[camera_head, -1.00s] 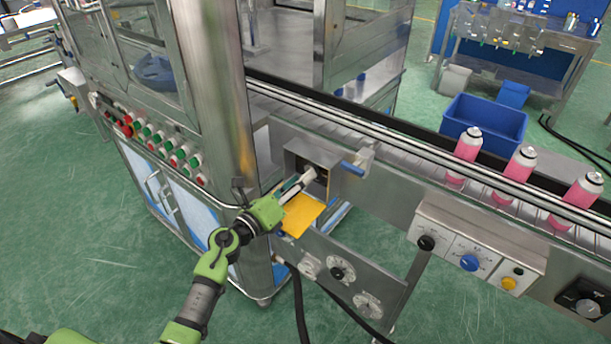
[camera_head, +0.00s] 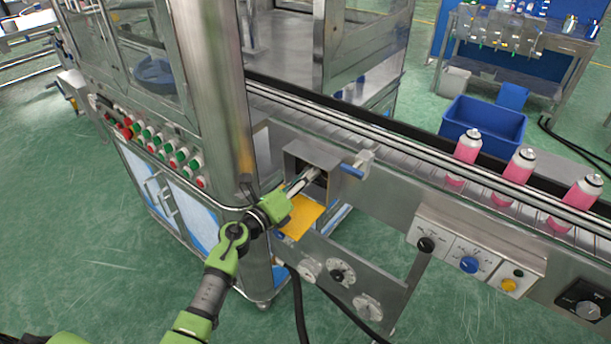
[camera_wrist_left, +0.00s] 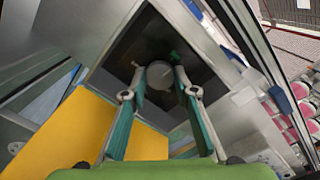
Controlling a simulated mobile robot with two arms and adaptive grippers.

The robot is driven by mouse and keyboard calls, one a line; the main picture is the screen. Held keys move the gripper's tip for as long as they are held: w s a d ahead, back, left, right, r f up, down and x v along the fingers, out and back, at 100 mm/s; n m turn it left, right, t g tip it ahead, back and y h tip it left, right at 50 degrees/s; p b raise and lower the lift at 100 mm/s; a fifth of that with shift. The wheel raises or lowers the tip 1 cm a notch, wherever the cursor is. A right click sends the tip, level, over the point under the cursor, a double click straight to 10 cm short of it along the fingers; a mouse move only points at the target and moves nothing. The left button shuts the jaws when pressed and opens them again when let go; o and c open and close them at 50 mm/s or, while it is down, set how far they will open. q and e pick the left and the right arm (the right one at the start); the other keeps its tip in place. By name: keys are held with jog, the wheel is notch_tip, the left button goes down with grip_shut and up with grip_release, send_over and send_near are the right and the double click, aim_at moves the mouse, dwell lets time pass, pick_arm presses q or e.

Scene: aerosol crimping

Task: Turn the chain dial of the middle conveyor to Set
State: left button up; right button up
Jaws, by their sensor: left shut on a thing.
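My left gripper (camera_head: 311,178) reaches into an open grey metal box (camera_head: 312,157) on the side of the conveyor. In the left wrist view its fingertips (camera_wrist_left: 160,82) are closed on a small round grey knob, the chain dial (camera_wrist_left: 160,73), inside the dark box. A small green mark shows just above the dial. I cannot read any label or pointer there. The fingers and box walls hide the dial in the head view. My right gripper is out of view.
A yellow flap (camera_head: 302,216) hangs open below the box, close under my left gripper. A blue-handled lever (camera_head: 352,171) sticks out to the right. A control panel (camera_head: 475,245) with knobs sits further right. Pink cans (camera_head: 465,157) stand on the conveyor (camera_head: 410,160).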

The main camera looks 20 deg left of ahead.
pick_arm(q)
jog(key=shift+n, duration=0.5)
jog(key=o, duration=1.1)
jog(key=shift+s, duration=0.1)
jog(key=v, duration=1.2)
